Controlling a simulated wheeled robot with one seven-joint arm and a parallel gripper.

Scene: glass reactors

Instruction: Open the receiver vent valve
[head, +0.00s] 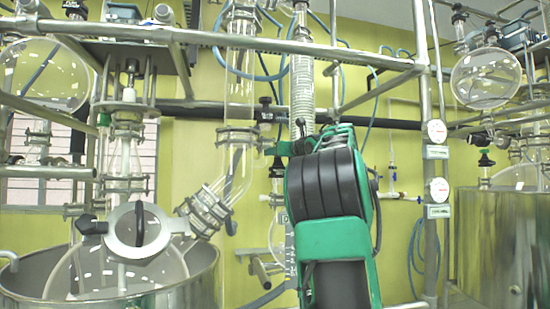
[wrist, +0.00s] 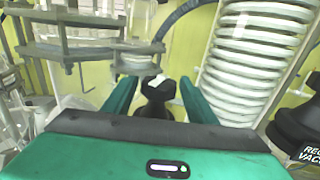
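In the wrist view, my gripper (wrist: 156,88) has its two green fingers apart. A black valve knob (wrist: 157,98) with a pale mark on top shows in the gap between them. Gaps show on both sides, so the fingers do not appear to pinch it. No label naming it as the receiver vent valve can be read. A second black knob (wrist: 300,132), with partly cut-off lettering starting "REC" and "VAC", is to the right of the fingers. In the head view my green and black arm hides most of the gripper; a black valve (head: 277,170) shows just left of it.
A ribbed glass coil column (wrist: 250,60) stands close to the right finger. A metal clamp plate (wrist: 95,48) and a dark hose (wrist: 178,22) are just beyond the fingers. Metal frame bars (head: 290,45) and a large steel-jacketed reactor (head: 205,275) surround my arm.

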